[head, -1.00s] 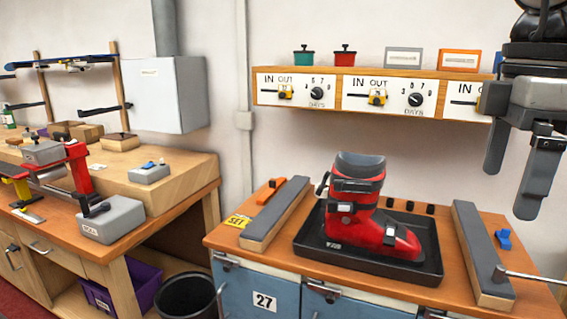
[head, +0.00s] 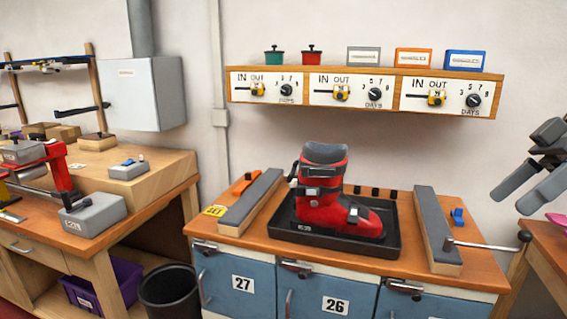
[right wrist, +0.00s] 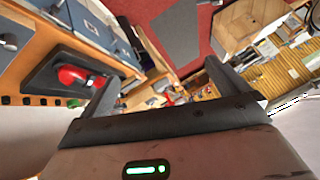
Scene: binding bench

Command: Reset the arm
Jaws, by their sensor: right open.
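My right gripper (head: 518,188) is at the right edge of the head view, raised beside the bench and apart from it. Its two fingers are spread and nothing is between them. In the right wrist view the fingers (right wrist: 160,85) also stand apart and empty. A red and black ski boot (head: 320,196) stands upright in a black tray (head: 300,243) on the bench. The boot also shows in the right wrist view (right wrist: 72,76). My left gripper is in neither view.
Two grey-topped rails (head: 437,225) flank the tray, and a metal lever (head: 485,245) sticks out at the bench's right. A shelf with dial panels (head: 350,90) hangs above. Left are a workbench (head: 150,180), a red clamp (head: 60,165) and a black bin (head: 168,292).

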